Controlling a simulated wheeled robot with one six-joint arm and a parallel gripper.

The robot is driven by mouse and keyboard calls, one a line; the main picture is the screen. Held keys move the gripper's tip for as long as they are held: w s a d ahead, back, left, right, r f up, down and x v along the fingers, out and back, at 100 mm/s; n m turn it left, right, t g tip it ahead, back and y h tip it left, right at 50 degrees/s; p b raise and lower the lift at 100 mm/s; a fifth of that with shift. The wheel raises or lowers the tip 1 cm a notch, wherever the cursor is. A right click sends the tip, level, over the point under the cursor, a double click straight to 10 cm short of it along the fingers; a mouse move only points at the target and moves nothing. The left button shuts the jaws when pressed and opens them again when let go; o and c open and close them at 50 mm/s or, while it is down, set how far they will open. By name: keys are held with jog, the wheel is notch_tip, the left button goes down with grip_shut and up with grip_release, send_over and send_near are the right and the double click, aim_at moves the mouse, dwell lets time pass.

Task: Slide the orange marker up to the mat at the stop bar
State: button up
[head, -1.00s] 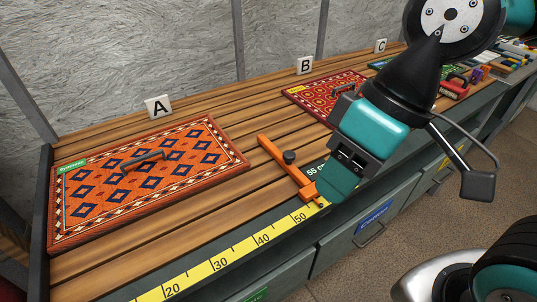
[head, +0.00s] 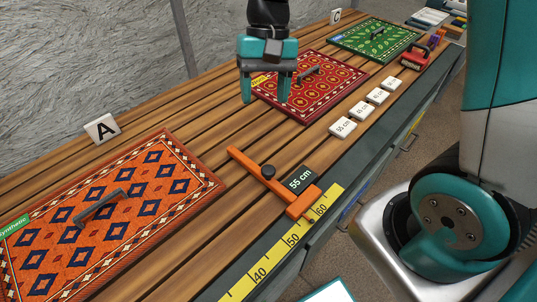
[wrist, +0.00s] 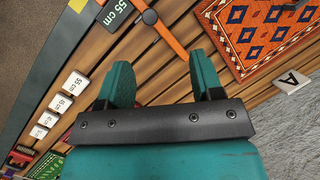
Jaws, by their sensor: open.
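The orange marker (head: 250,171) is a long bar with a black knob and a block at its front end by the yellow ruler (head: 268,258). It lies across the planks, its tip between 50 and 60, beside a dark "55 cm" plate (head: 300,178). It is apart from the orange mat (head: 150,180) on its left and the red mat (head: 330,75) on its right. I cannot pick out a separate stop bar. My gripper (head: 266,98) is open and empty, pointing down by the red mat's left end. In the wrist view the marker (wrist: 172,37) is beyond the fingers.
Several white cm tiles (head: 343,127) lie in a row right of the marker. A green mat (head: 375,40) is farther back, with a red tool (head: 415,60) near it. Sign A (head: 102,128) stands at the wall edge. Bare planks lie between marker and gripper.

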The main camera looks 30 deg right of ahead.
aim_at(268, 169)
jog(key=w+d+f+m+g, duration=0.1)
jog(key=w+d+f+m, duration=0.1)
jog(key=w+f+m, duration=0.1)
jog(key=x, duration=0.5)
jog(key=p+x, duration=0.1)
jog(key=x, duration=0.5)
jog(key=p+x, duration=0.1)
jog(key=x, duration=0.5)
jog(key=shift+w+d, duration=0.1)
jog(key=shift+d, duration=0.3)
jog(key=shift+c, duration=0.3)
jog(key=c, duration=0.7)
